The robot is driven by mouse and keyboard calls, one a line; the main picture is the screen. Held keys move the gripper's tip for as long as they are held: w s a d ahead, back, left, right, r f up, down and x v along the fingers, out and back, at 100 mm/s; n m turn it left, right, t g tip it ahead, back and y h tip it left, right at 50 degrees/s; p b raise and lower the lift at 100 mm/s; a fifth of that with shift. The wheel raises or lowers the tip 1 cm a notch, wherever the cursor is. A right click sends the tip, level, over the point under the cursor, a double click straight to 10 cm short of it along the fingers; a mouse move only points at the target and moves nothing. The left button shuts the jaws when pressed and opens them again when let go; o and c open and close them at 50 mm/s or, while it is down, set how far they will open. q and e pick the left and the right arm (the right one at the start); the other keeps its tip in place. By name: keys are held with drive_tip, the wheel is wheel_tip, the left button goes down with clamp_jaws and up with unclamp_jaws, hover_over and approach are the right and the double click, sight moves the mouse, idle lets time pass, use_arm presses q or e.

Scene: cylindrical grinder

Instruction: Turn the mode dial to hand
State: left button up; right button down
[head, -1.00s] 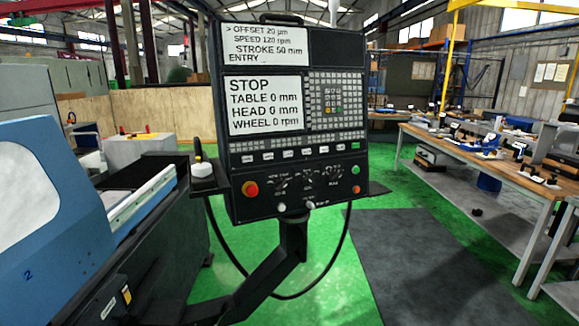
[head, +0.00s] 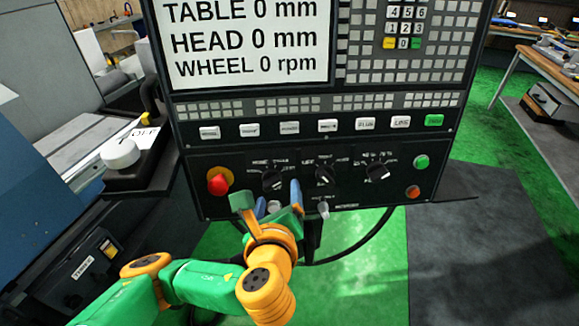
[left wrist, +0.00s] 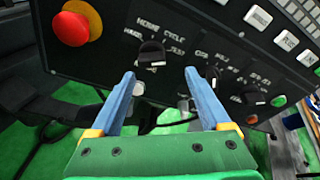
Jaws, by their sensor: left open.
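The mode dial (head: 273,181) is the leftmost of three black dials on the lower control panel. It also shows in the left wrist view (left wrist: 151,53), under lettering that seems to read "MODE CYCLE". My left gripper (head: 279,198) is open, with its blue fingers pointing up at the panel just below the mode dial. In the left wrist view the two fingertips (left wrist: 159,76) stand apart, with the dial beyond and above the gap between them. They look clear of the dial. Its exact pointer setting is too small to read. My right gripper is not in view.
A red stop button (head: 218,183) sits left of the dial. Two other dials, the middle (head: 325,174) and the right (head: 377,171), are close by. A small grey knob (head: 323,209) sticks out below. A white knob (head: 120,153) stands on a ledge at left.

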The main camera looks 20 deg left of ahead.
sight(272, 187)
use_arm(q)
drive_tip(key=shift+s+a, duration=0.1)
drive_tip(key=shift+a, duration=0.95)
drive_tip(key=x, duration=0.4)
drive_tip(key=shift+w+d+f, duration=0.15)
drive_tip(key=shift+w+d, duration=0.15)
drive_tip(key=shift+w, duration=0.15)
drive_tip(key=shift+w+f, duration=0.15)
drive_tip(key=shift+w, duration=0.1)
drive_tip(key=shift+s, duration=0.3)
drive_tip(key=shift+c, duration=0.4)
clamp_jaws()
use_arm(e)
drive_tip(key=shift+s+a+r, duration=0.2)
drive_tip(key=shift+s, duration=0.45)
